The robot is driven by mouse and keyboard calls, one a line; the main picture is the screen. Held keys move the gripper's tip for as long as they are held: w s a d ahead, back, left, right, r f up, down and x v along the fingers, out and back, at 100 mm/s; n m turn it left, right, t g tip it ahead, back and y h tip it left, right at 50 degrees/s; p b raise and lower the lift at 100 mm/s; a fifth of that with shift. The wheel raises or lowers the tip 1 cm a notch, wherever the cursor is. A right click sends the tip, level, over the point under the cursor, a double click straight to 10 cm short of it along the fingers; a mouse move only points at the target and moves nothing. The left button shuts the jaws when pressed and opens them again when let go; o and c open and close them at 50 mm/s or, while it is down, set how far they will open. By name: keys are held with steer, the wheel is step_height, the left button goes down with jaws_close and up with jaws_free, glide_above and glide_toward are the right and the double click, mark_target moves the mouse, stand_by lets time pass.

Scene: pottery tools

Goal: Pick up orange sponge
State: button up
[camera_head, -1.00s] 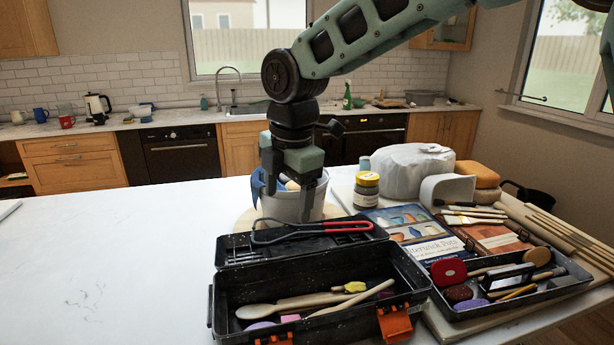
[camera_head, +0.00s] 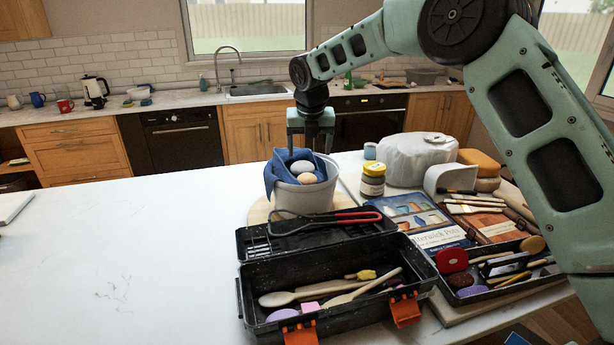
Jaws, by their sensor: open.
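The orange sponge (camera_head: 480,161) is a rounded orange-yellow block at the back right of the table. It rests on a paler block, beside the white-wrapped lump. My gripper (camera_head: 310,145) is open, with its fingers pointing down at the rear of the white bucket, well to the left of the sponge. The bucket and its contents hide part of the fingertips. Nothing shows between the fingers.
The white bucket (camera_head: 305,197) holds a blue cloth and egg-like pieces. The wrapped lump (camera_head: 415,160) and a yellow-lidded jar (camera_head: 372,181) stand between gripper and sponge. An open black toolbox (camera_head: 330,285) is in front.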

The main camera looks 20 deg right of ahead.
steer(key=p, duration=0.1)
glide_above(307, 176)
steer(key=s, duration=0.1)
steer(key=f, duration=0.4)
steer(key=shift+s+d, duration=0.1)
steer(key=shift+s, duration=0.1)
steer(key=shift+p+x, duration=1.4)
steer(key=shift+x, duration=1.3)
steer(key=shift+s+a, duration=0.15)
steer(key=shift+a, duration=0.1)
steer(key=c, duration=0.7)
steer(key=shift+c, duration=0.2)
